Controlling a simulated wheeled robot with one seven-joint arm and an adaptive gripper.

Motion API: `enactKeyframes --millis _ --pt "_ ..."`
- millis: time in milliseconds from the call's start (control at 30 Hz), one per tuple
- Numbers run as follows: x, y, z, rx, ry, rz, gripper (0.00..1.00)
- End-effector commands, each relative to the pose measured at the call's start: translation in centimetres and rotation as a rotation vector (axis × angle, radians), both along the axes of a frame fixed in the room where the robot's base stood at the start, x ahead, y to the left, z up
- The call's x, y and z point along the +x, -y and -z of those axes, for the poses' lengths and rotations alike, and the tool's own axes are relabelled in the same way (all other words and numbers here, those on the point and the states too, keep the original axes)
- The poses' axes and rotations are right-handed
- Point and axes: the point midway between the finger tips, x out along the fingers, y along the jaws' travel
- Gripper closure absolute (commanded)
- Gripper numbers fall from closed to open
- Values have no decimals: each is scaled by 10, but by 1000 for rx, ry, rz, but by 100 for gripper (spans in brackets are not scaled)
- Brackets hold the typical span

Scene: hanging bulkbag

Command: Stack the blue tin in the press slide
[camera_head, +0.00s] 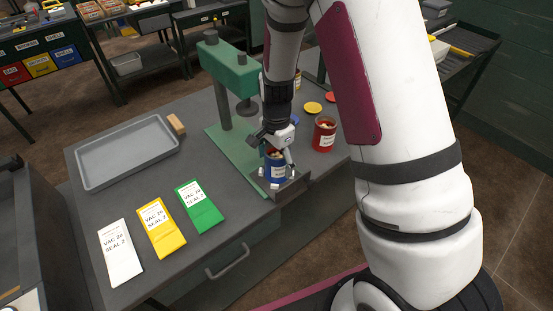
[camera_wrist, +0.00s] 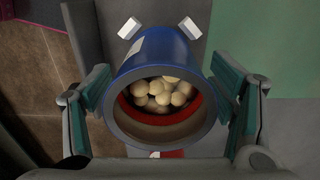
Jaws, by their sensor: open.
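The blue tin (camera_head: 276,168) stands upright at the front of the green press (camera_head: 232,75), on or just above the grey press slide (camera_head: 292,186). It is open-topped and holds several pale round pieces, seen in the wrist view (camera_wrist: 160,60). My gripper (camera_head: 277,158) is around the tin from above. In the wrist view its fingers (camera_wrist: 168,112) lie on both sides of the rim, with small gaps showing, and look open. The tin's base contact with the slide is partly hidden by the gripper.
A red tin (camera_head: 324,134) stands right of the press, with yellow (camera_head: 313,107) and red (camera_head: 333,97) lids behind it. A grey tray (camera_head: 128,152) and white (camera_head: 120,252), yellow (camera_head: 161,227) and green (camera_head: 199,206) packets lie left. My arm covers the table's right side.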

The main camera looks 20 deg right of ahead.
Motion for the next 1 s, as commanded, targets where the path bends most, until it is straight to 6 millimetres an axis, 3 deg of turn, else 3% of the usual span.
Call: enactKeyframes --millis 267,700,1000 --pt "1 -1 -18 0 4 -1 23" --pt "1 0 -104 1 5 -1 23" --pt "-2 0 -133 4 10 -20 23"
